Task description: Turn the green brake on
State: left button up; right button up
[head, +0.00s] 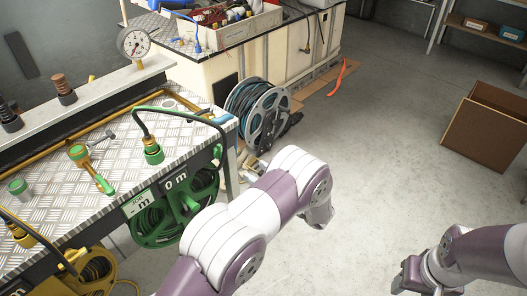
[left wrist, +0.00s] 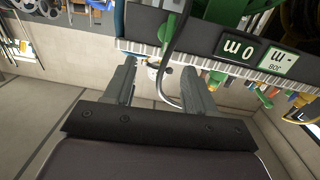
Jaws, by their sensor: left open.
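In the left wrist view the plates appear upside down, with green reel parts (left wrist: 232,12) at the top and a green lever-like part (left wrist: 168,27) near the plate edge. I cannot tell for certain which part is the brake. My right gripper (head: 408,276) is at the lower right, away from the reel.
A green hose (head: 153,153) and a green-handled valve (head: 103,184) are on the bench. A yellow reel (head: 97,270) is at lower left. A grey reel (head: 262,115) stands behind my left gripper. A cardboard box (head: 488,125) is at right; the middle floor is clear.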

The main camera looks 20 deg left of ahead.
aim_at(221, 149)
pick_arm(q)
jog(key=shift+y, duration=0.4)
jog(key=x, duration=0.9)
jog(key=s+r+p+x, duration=0.1)
jog(key=x, duration=0.3)
jog(key=shift+w+a, duration=0.1)
jog(key=shift+a, duration=0.4)
jog(key=c, duration=0.9)
